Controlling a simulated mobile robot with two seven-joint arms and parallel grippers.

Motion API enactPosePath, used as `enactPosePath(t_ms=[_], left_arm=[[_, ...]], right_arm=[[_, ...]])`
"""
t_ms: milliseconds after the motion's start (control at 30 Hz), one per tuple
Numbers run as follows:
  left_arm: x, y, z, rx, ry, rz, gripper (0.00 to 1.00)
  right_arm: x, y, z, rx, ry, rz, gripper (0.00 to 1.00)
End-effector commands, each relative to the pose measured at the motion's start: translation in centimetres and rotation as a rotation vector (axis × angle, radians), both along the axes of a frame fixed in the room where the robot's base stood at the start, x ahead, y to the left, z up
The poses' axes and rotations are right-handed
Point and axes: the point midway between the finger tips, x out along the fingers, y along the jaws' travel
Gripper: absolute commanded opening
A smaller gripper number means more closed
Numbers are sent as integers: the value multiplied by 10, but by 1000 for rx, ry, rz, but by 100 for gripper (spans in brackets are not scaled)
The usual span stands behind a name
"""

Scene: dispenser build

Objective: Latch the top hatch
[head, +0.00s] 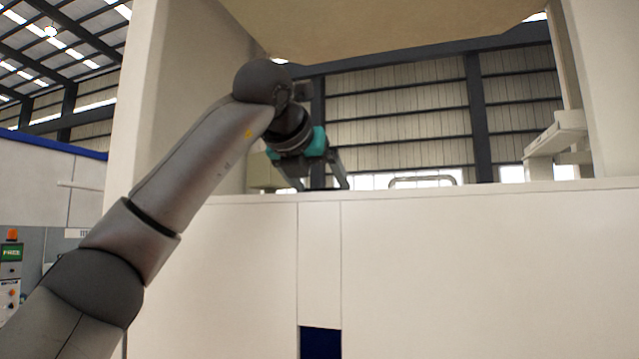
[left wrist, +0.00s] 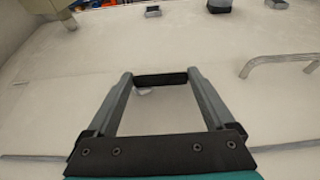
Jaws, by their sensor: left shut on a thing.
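My left gripper (head: 318,186) reaches over the top of the white cabinet (head: 440,260), with its fingers pointing down at the top surface. In the left wrist view its two fingers (left wrist: 161,80) are shut on a dark bar-shaped piece, probably the latch (left wrist: 161,79), which spans between the fingertips. A small pale part shows just below this piece. The pale top panel, which seems to be the hatch (left wrist: 245,95), lies flat around it, with thin seams. A bent metal handle (left wrist: 280,60) stands on the panel to the right; it also shows in the head view (head: 422,180). My right gripper is not in view.
A beige panel (head: 390,25) hangs overhead, between white uprights (head: 190,95) on both sides. A pale stepped bracket (head: 556,138) is at the right. Small dark parts (left wrist: 219,6) stand at the far edge in the wrist view. The surface between is clear.

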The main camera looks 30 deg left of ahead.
Motion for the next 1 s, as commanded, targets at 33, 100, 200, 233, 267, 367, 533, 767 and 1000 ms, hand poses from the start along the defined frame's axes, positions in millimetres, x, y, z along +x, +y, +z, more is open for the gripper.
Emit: enactPosePath(t_ms=[33, 100, 200, 233, 267, 367, 533, 767, 1000], left_arm=[[0, 0, 0, 0, -1, 0, 60], [0, 0, 1, 0, -1, 0, 52], [0, 0, 1, 0, -1, 0, 40], [0, 0, 1, 0, -1, 0, 37], [0, 0, 1, 0, -1, 0, 34], [0, 0, 1, 0, -1, -1, 32], [-1, 1, 1, -1, -2, -23, 32], [-4, 3, 1, -3, -3, -132, 32], [-9, 8, 2, -6, -6, -335, 32]], right_arm=[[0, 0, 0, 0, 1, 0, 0], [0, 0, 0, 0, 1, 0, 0], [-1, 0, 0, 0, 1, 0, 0], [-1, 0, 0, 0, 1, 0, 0], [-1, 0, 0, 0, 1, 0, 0], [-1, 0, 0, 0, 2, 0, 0], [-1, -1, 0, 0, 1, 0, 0], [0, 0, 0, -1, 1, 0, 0], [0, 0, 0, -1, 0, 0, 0]])
